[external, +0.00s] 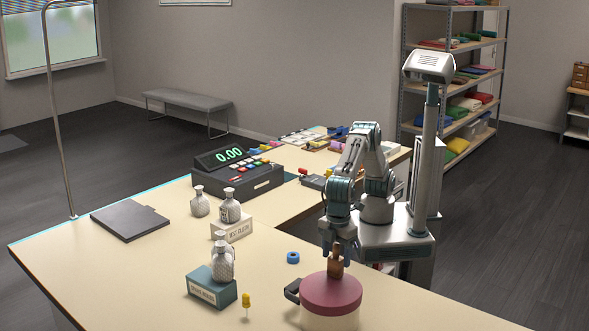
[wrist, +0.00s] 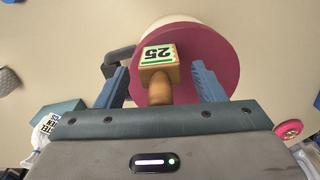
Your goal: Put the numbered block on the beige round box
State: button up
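The numbered block (external: 335,266) is a small wooden piece with a narrower brown top. In the wrist view it (wrist: 158,55) shows a pale face with "25" and a green line. The beige round box (external: 330,318) has a maroon lid (external: 331,292); the lid also shows in the wrist view (wrist: 220,60). The block appears upright on the far part of the lid. My gripper (external: 338,254) is just above it, pointing down. In the wrist view my gripper (wrist: 160,80) is open, its blue fingers either side of the block with gaps.
A black object (external: 292,290) sits against the box's left side. A register (external: 237,175) is farther back.

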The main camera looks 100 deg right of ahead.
notch_tip(320, 180, up, 12)
jog(key=shift+r+p, duration=0.15)
jog(key=shift+p, duration=0.25)
dwell(0.4)
